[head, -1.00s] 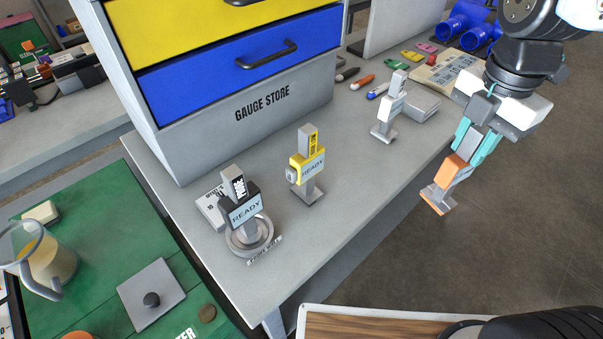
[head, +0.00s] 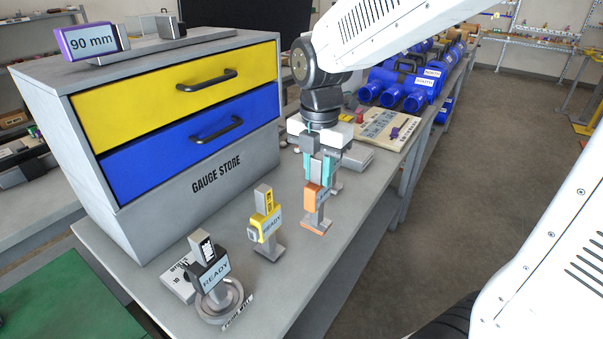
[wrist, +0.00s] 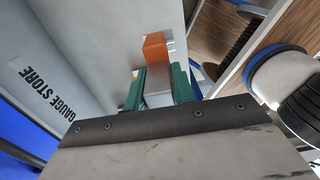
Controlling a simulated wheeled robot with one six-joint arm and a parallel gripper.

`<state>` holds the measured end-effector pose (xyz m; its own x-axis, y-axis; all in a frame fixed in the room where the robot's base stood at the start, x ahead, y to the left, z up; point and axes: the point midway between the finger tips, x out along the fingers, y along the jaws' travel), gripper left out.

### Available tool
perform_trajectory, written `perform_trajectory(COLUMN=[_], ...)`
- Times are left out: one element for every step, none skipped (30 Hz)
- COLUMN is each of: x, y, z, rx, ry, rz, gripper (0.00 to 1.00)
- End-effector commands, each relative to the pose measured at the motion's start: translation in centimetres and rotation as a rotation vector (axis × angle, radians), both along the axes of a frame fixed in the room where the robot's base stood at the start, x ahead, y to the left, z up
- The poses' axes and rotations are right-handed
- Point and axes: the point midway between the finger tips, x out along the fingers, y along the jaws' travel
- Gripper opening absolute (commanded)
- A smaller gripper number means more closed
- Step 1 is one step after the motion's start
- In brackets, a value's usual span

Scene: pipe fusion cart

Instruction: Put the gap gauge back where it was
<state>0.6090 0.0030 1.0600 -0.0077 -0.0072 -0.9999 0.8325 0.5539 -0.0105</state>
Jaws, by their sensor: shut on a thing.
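My gripper (head: 320,172) is shut on the orange gauge (head: 313,198) and holds it upright by its upper part. The gauge has an orange body, a grey stem and an orange-edged foot. It is over the bench (head: 345,250), right of the yellow gauge; I cannot tell whether its foot touches the top. In the wrist view the orange part (wrist: 156,46) shows beyond the green fingers (wrist: 160,90). The yellow gauge (head: 265,222) stands with a READY label. A black gauge (head: 210,268) marked READY stands on a round grey dish (head: 232,304).
The gauge store cabinet (head: 190,190), with yellow and blue drawers, stands left of my gripper. Another gauge is mostly hidden behind my gripper. A flat grey box (head: 357,158) and a beige board (head: 385,128) lie behind. The bench's front right strip is clear.

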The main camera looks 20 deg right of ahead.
Motion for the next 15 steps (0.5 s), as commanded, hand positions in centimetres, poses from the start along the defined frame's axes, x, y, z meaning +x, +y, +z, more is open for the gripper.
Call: perform_trajectory(x=[1.4, 2.3, 3.2, 4.0, 4.6, 5.3, 5.8, 6.3, 6.7, 7.0, 7.2, 7.3, 7.5, 7.7, 8.0], y=[-0.1, -0.1, -0.2, -0.2, -0.3, -0.3, -0.3, -0.3, -0.4, -0.4, -0.4, -0.4, -0.4, -0.4, -0.4], z=[-0.2, -0.3, -0.4, -0.4, -0.5, -0.5, -0.6, -0.6, -0.6, -0.7, -0.7, -0.6, -0.7, -0.7, -0.8], rx=[0.0, 0.0, 0.0, 0.0, 0.0, -0.001, 0.0, 0.0, -0.001, 0.0, 0.0, 0.0, 0.0, 0.001, 0.0], ry=[0.002, 0.002, 0.002, 0.001, 0.001, 0.001, 0.001, 0.0, 0.001, 0.0, 0.0, -0.001, -0.001, -0.001, 0.0], rz=[-0.002, -0.001, -0.001, 0.0, 0.001, 0.001, 0.001, 0.001, 0.001, 0.001, 0.001, 0.002, 0.002, 0.002, 0.002], gripper=[0.05, 0.05, 0.05, 0.05, 0.05, 0.05, 0.05, 0.05, 0.05, 0.05, 0.05, 0.05, 0.05, 0.05, 0.05])
